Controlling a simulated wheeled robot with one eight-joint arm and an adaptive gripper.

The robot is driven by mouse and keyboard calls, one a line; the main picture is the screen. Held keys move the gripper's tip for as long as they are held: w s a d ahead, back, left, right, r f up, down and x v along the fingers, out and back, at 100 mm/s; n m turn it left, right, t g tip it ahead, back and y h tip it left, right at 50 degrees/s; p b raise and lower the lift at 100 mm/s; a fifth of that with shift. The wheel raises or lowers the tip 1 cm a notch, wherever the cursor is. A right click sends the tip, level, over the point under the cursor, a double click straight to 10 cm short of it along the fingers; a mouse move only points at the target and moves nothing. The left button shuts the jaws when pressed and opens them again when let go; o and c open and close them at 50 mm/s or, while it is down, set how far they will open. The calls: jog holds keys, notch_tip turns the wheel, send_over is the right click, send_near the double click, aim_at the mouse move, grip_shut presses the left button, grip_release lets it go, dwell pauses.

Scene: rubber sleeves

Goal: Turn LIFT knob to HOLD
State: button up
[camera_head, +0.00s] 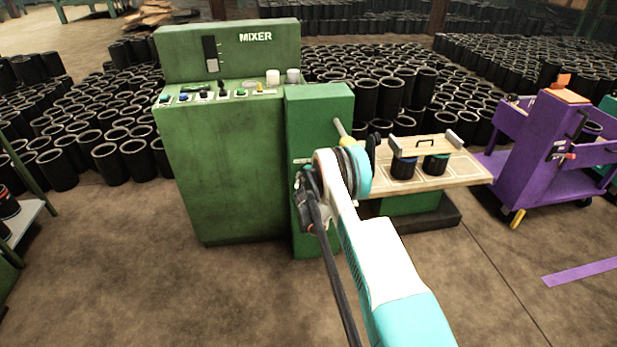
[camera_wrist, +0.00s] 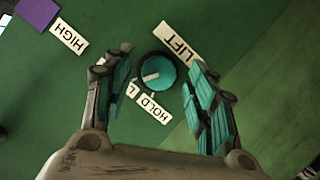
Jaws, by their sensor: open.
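In the wrist view the teal round LIFT knob (camera_wrist: 157,72) sits on a green panel, with a white pointer mark aimed left and slightly down. The white LIFT label (camera_wrist: 181,47) is above right of the knob. The HOLD label (camera_wrist: 153,107) is just below it. Another label (camera_wrist: 132,90), at the lower left, is partly hidden by my left finger. My gripper (camera_wrist: 150,69) is open, its teal-padded fingers on either side of the knob with gaps. In the head view my arm hides the knob, and the gripper is at the green mixer's (camera_head: 230,150) right part.
A HIGH label (camera_wrist: 69,35) and a purple patch (camera_wrist: 37,12) are at the wrist view's upper left. Right of the mixer is a table (camera_head: 462,172) with black sleeves (camera_head: 404,167). A purple cart (camera_head: 535,150) stands further right. Front floor is clear.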

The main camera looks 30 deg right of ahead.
jog(key=shift+w+d+f, duration=0.2)
jog(key=shift+w+d, duration=0.05)
jog(key=shift+w, duration=0.25)
jog(key=c, duration=1)
jog(key=shift+n+h, duration=0.3)
jog(key=shift+n, duration=0.3)
jog(key=o, duration=1)
